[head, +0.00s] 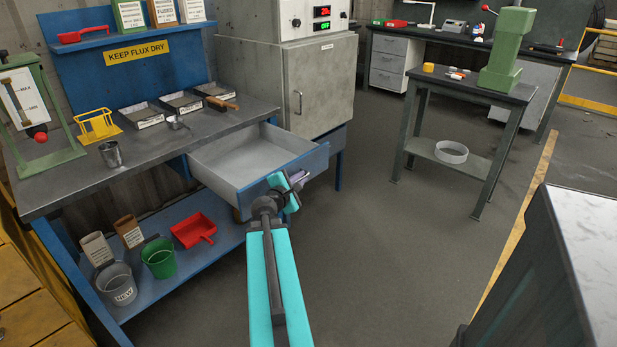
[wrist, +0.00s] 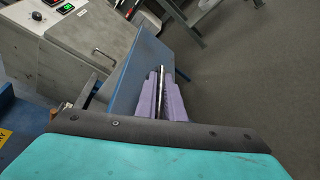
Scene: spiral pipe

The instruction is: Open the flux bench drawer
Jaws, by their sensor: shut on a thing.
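The flux bench drawer (head: 238,165) stands pulled out from under the top of the blue flux bench (head: 60,180). Its grey inside shows and looks empty. My gripper (head: 298,180) is at the drawer's blue front, toward its right part. In the wrist view the purple fingers (wrist: 161,98) are shut on the thin metal drawer handle (wrist: 161,80), beside the blue drawer front (wrist: 138,68). My gripper covers most of the handle in the head view.
A grey oven cabinet (head: 318,85) stands right of the bench. Trays, a cup and a yellow rack (head: 97,125) are on the benchtop. Buckets and a red dustpan (head: 193,230) are on the lower shelf. Floor right of the drawer is clear up to a small table (head: 465,85).

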